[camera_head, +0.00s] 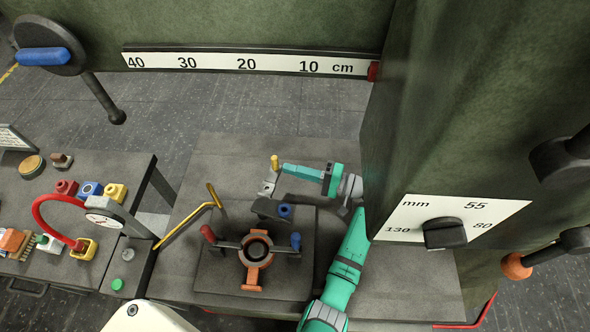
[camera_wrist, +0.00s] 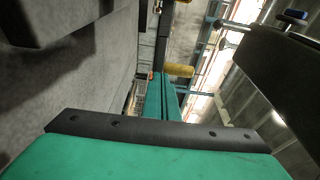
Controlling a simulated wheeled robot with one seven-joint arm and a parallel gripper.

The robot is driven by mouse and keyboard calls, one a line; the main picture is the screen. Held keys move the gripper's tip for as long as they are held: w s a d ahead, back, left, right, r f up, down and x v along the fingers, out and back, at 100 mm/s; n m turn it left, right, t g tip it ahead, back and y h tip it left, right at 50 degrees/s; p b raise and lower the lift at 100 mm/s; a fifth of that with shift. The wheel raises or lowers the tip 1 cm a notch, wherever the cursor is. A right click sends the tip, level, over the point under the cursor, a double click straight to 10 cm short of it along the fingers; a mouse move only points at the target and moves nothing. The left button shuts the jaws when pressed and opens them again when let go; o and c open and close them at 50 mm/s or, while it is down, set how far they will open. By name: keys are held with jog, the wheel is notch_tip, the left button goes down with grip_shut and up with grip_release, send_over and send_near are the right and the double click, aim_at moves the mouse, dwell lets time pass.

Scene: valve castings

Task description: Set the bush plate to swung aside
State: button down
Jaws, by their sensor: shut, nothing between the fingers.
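What looks like the bush plate is a dark plate (camera_head: 266,208) with a blue bush (camera_head: 285,211), at the far edge of the fixture base. In the head view it lies beyond the orange casting (camera_head: 254,275), whose round bore shows uncovered. Behind the plate a grey bracket (camera_head: 267,188) carries an upright yellow knob (camera_head: 275,162); whether it joins the plate is unclear. My gripper (camera_head: 285,168) is shut and empty, its tips pointing left beside the knob. In the wrist view the teal fingers (camera_wrist: 163,98) are together, close to a yellow knob (camera_wrist: 178,70); contact cannot be told.
Red (camera_head: 208,233) and blue (camera_head: 296,241) clamp handles flank the casting. A bent yellow rod (camera_head: 190,222) stands left of the fixture. A green machine housing (camera_head: 480,110) stands close on the right.

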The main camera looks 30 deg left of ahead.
jog(key=x, duration=0.3)
jog(key=shift+w+a, duration=0.2)
jog(key=shift+w, duration=0.15)
jog(key=shift+w+a, duration=0.15)
jog(key=shift+a, duration=0.1)
jog(key=shift+d, duration=0.15)
jog(key=shift+w+d, duration=0.1)
jog(key=shift+d, duration=0.2)
jog(key=w+d, duration=0.2)
jog(key=d, duration=0.2)
jog(key=w+d, duration=0.2)
jog(key=d, duration=0.2)
jog(key=w+d, duration=0.2)
jog(key=d, duration=0.1)
jog(key=shift+d, duration=0.4)
jog(key=shift+s, duration=0.1)
jog(key=shift+d, duration=0.1)
